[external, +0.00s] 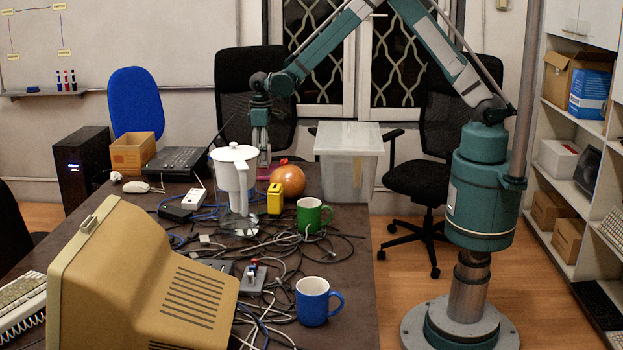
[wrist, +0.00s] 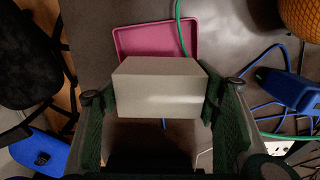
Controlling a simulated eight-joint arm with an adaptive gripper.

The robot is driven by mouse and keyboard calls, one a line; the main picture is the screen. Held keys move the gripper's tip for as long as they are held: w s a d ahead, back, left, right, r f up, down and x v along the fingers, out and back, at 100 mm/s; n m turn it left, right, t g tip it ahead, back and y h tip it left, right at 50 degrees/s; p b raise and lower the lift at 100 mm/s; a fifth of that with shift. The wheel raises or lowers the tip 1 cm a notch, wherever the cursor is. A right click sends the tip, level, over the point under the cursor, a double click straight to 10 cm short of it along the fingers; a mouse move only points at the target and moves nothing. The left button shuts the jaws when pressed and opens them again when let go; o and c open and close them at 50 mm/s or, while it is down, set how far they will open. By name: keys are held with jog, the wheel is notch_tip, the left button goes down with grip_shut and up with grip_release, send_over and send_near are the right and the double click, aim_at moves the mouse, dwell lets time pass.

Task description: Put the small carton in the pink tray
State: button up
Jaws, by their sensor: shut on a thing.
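The small carton (wrist: 160,88) is a plain pale grey box in the wrist view. My gripper (wrist: 162,94) has one finger on each side of it and is shut on it. The pink tray (wrist: 135,40) lies on the table beyond the carton in the wrist view, and the carton covers part of its near side. In the external view my gripper (external: 262,138) points down over the far part of the table, behind the white pitcher. I cannot clearly make out the carton or the tray there.
A white pitcher (external: 235,175), an orange ball (external: 288,174), a yellow block (external: 292,180) and a clear bin (external: 347,160) stand near my gripper. Cables spread over the table. A green cable (wrist: 181,35) crosses the tray's edge in the wrist view.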

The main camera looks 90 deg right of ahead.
jog(key=shift+f, duration=0.1)
jog(key=shift+f+b, duration=0.3)
jog(key=shift+f, duration=1.45)
jog(key=shift+f, duration=0.15)
jog(key=o, duration=1)
jog(key=shift+c, duration=0.2)
jog(key=shift+r, duration=0.2)
notch_tip(320, 180, up, 12)
jog(key=shift+f+p, duration=0.1)
jog(key=shift+p, duration=0.65)
